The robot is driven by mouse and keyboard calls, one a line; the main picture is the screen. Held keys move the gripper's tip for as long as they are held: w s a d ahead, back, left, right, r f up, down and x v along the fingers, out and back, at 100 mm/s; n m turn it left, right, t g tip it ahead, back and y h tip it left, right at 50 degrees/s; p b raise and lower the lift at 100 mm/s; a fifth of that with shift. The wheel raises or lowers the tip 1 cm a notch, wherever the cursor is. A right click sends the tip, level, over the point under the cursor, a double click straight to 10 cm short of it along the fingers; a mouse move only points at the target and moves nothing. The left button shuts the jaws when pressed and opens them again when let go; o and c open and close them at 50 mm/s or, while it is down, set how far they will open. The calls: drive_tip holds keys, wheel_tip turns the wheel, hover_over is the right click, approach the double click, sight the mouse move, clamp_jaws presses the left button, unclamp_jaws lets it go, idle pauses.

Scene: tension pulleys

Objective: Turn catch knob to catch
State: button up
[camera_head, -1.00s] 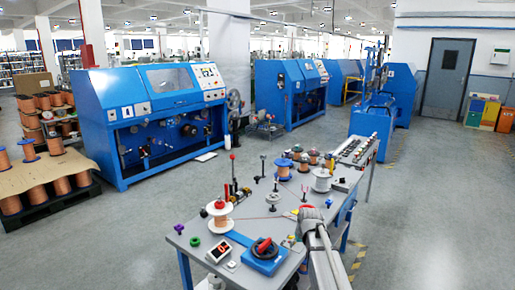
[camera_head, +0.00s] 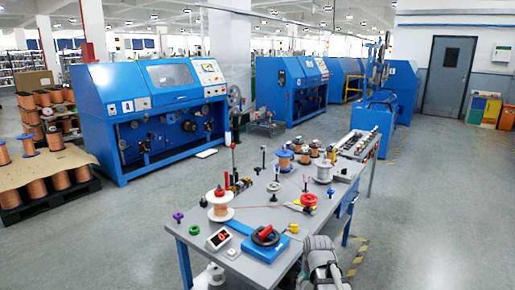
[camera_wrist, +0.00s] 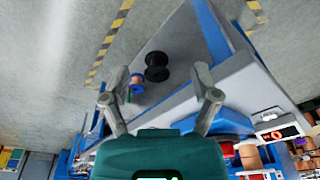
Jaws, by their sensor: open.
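In the head view, a blue block (camera_head: 266,249) at the near end of the grey bench carries a black round dial with a red handle (camera_head: 264,233). A separate red knob (camera_head: 308,200) sits farther right on the bench. No readable label marks either as the catch knob. My gripper (camera_wrist: 157,86) is open in the wrist view, its two fingers apart with nothing between them. A black spool (camera_wrist: 157,66) shows just beyond the fingertips. In the head view my grey wrist is by the bench's near right edge, right of the blue block; my fingertips cannot be made out there.
Several spools and upright posts stand farther back. The grey bench (camera_head: 200,258) has little free room; open floor lies to its right.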

drive_tip(key=s+f+g+b, duration=0.2)
drive_tip(key=s+f+b, duration=0.15)
drive_tip(key=s, duration=0.65)
wheel_tip(320, 180, up, 14)
drive_tip(key=p, duration=1.5)
drive_tip(key=shift+r+m, duration=0.2)
drive_tip(key=shift+m, duration=0.2)
drive_tip(key=shift+s, duration=0.1)
idle(0.6)
drive_tip(key=c, duration=0.3)
drive_tip(key=shift+d, duration=0.1)
